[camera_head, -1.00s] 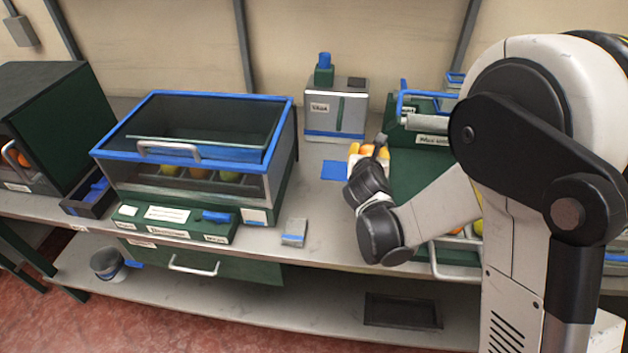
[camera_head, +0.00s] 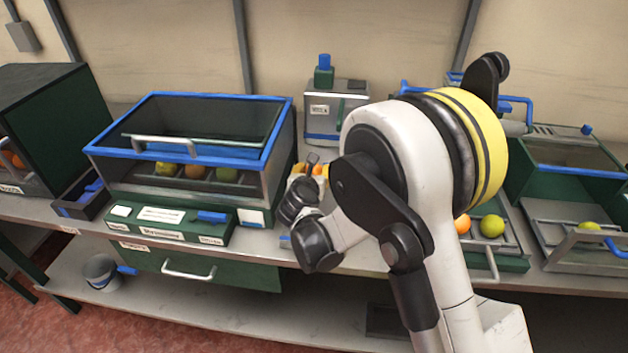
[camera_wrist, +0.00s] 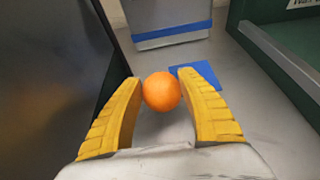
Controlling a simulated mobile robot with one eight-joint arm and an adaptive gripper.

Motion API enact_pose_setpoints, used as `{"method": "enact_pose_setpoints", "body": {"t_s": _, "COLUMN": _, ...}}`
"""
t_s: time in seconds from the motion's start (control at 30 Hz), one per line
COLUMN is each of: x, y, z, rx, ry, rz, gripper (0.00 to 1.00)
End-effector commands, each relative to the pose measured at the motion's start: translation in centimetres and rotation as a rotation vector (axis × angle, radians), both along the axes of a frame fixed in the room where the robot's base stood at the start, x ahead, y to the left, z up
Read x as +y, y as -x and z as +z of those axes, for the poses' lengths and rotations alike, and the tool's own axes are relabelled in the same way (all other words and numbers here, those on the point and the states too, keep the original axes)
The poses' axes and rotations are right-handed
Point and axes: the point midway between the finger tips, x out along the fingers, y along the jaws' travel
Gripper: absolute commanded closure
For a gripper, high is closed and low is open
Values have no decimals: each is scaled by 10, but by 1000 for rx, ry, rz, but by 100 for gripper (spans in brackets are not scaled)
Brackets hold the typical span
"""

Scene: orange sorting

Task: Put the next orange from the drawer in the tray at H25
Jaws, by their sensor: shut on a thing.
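My gripper (camera_wrist: 160,79) has yellow ribbed fingers shut on an orange (camera_wrist: 161,92), one finger on each side. In the head view, the gripper (camera_head: 309,168) and the held orange (camera_head: 318,170) are above the bench, right of the blue-rimmed glass case. An open drawer (camera_head: 487,262) at the right holds an orange fruit (camera_head: 462,224) and a yellow-green fruit (camera_head: 491,226); my arm hides part of it. I cannot read any H25 label, and I cannot tell which tray bears it.
The glass case (camera_head: 190,152) holds several fruits behind its front. A grey box with a blue band (camera_head: 336,112) stands at the back. A blue square (camera_wrist: 196,75) lies on the bench past the orange. A dark wall is close on the left in the wrist view.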

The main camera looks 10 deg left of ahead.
Motion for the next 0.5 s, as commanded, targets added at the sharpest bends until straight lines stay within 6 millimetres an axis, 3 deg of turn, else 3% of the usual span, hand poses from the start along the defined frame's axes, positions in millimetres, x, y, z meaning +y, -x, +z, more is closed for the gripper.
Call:
{"method": "enact_pose_setpoints", "body": {"t_s": 0.03, "x": 0, "y": 0, "z": -13, "rx": 0, "ry": 0, "rz": 0, "gripper": 86}}
{"method": "enact_pose_setpoints", "body": {"t_s": 0.13, "x": 0, "y": 0, "z": -27, "rx": 0, "ry": 0, "rz": 0, "gripper": 86}}
{"method": "enact_pose_setpoints", "body": {"t_s": 0.5, "x": 0, "y": 0, "z": -30, "rx": 0, "ry": 1, "rz": 0, "gripper": 86}}
